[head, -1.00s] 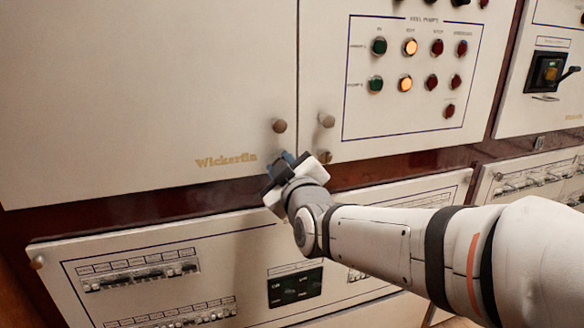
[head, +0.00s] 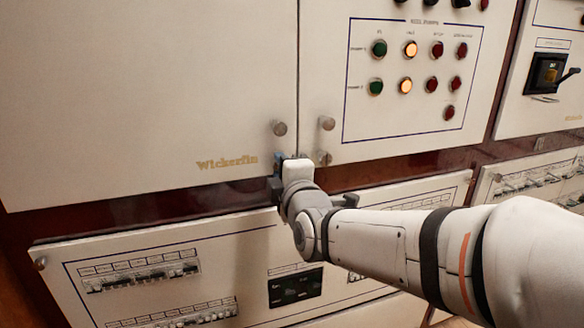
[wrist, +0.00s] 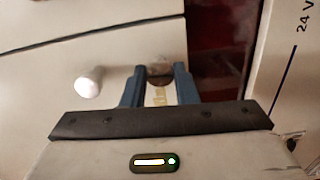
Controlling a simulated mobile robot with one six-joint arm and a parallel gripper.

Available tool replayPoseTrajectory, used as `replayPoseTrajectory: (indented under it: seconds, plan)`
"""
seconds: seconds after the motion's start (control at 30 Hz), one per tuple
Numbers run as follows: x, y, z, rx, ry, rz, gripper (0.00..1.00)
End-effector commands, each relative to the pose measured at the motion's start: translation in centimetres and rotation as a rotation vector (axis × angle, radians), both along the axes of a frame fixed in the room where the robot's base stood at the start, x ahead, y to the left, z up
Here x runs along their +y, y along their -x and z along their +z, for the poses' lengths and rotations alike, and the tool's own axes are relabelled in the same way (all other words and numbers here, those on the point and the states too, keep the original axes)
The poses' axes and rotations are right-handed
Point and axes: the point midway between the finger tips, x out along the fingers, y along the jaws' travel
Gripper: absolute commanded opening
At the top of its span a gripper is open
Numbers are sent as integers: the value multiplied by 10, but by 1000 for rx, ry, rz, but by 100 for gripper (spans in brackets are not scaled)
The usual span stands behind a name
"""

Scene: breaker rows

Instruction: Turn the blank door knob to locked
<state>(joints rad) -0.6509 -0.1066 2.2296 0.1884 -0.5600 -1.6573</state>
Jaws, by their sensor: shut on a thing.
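The blank door (head: 150,90) is the plain cream panel at left in the head view, with gold lettering near its lower right corner. My gripper (head: 281,160) is at that corner. In the wrist view, my gripper's blue fingers (wrist: 159,78) are closed on either side of a small metallic knob (wrist: 159,69), the door knob at that corner. In the head view, this knob is hidden behind my gripper. The knob's locked marking cannot be made out.
Two round knobs, left (head: 279,128) and right (head: 326,123), stick out just above my gripper; a pale knob (wrist: 88,83) shows in the wrist view. Another small knob (head: 325,157) is close to its right. A breaker panel (head: 130,255) lies below.

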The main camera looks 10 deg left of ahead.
Motion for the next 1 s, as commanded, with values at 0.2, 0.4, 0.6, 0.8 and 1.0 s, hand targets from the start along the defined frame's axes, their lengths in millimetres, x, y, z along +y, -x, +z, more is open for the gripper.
replayPoseTrajectory:
  seconds: [0.2, 0.4, 0.6, 0.8, 1.0]
  plan:
    - [0, 0, 0, -35, 57, 0, 4]
    - [0, 0, -1, -47, 76, 0, 4]
    - [0, 0, -1, -48, 78, 0, 4]
    - [0, 0, -1, -46, 77, 0, 31]
    - [0, 0, -1, -47, 76, 0, 48]
